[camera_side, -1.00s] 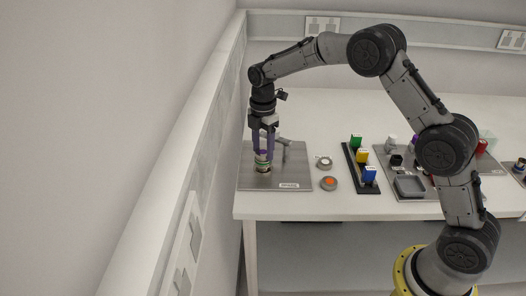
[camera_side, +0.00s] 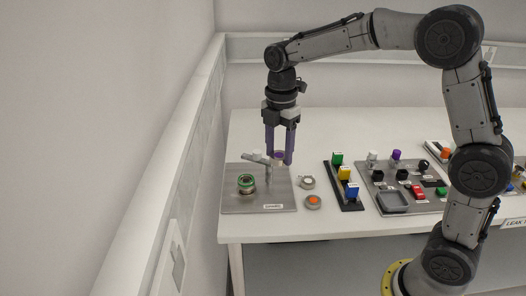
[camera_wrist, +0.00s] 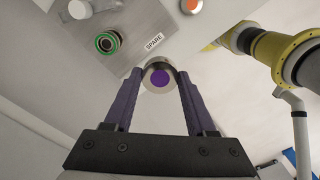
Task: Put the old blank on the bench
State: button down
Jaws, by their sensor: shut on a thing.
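My gripper (camera_side: 279,160) is shut on the old blank (camera_wrist: 158,79), a round metal disc with a purple centre, held between the purple fingertips. In the side view the blank (camera_side: 279,156) shows small between the fingers, raised above the plate. Below and to the left, the port with a green ring (camera_side: 246,183) stands on the grey plate with its top uncovered; it also shows in the wrist view (camera_wrist: 108,42). The white bench (camera_side: 310,130) lies under everything. The exact height of the blank above it is hard to tell.
The metal plate (camera_side: 233,203) carries a grey upright piece with an arm (camera_side: 267,170) near my fingers. Two round knobs, white-topped (camera_side: 307,182) and orange-topped (camera_side: 313,201), stand right of the plate. A black rack (camera_side: 346,196) holds coloured blocks. Bare bench lies behind the plate.

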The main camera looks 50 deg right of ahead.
jog(key=shift+s+r, duration=0.4)
jog(key=shift+s, duration=0.45)
jog(key=shift+s+n, duration=0.1)
jog(key=shift+n, duration=0.3)
jog(key=shift+d+f+n, duration=0.15)
jog(key=shift+f+n, duration=0.05)
jog(key=shift+n, duration=0.1)
jog(key=s+d+f+m, duration=0.1)
jog(key=s+d+f, duration=0.1)
jog(key=d, duration=0.6)
jog(key=s+d+f, duration=0.3)
jog(key=d, duration=0.4)
send_over(303, 168)
jog(key=f, duration=0.9)
jog(key=shift+s+a+f, duration=0.1)
jog(key=shift+s, duration=0.1)
jog(key=shift+w+f, duration=0.15)
jog(key=shift+f, duration=1.55)
